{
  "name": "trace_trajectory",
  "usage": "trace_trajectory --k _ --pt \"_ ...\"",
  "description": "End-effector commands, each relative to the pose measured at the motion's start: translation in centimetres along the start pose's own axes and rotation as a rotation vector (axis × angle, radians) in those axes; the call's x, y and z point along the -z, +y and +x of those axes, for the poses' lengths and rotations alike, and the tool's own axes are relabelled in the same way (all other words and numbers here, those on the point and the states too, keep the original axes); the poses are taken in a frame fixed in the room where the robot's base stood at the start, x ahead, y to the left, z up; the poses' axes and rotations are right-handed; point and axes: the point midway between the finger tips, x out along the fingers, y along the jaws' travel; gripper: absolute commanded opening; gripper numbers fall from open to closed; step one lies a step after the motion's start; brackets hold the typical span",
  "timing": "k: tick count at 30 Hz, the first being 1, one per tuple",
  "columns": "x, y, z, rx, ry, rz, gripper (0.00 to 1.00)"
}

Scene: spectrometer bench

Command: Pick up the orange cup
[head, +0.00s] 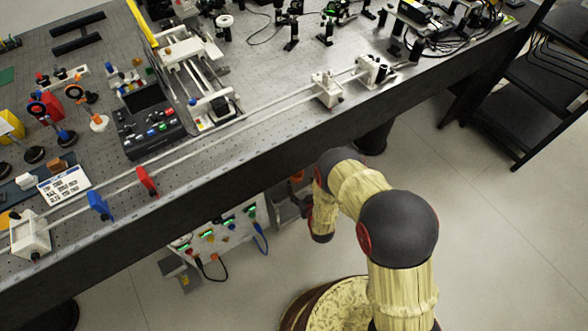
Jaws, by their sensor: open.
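I cannot make out an orange cup for certain in the head view. My arm rises from the lower right and bends down in front of the table. I cannot make out my gripper's fingers; the end of the arm is hidden or blends with grey parts beside it.
A long perforated metal bench (270,65) crosses the view, crowded with optics. A rail with a red holder (147,181) and a blue holder (98,206) runs along its front. A control box (150,122) stands behind. Black shelving (530,95) stands right. Floor at lower right is clear.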

Motion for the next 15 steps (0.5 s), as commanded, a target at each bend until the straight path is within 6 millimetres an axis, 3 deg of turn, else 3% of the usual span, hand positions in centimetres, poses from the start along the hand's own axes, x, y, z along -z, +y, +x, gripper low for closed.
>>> trace_trajectory --k 15 --pt "0.1 -0.1 5.0 0.000 0.003 0.000 0.65"
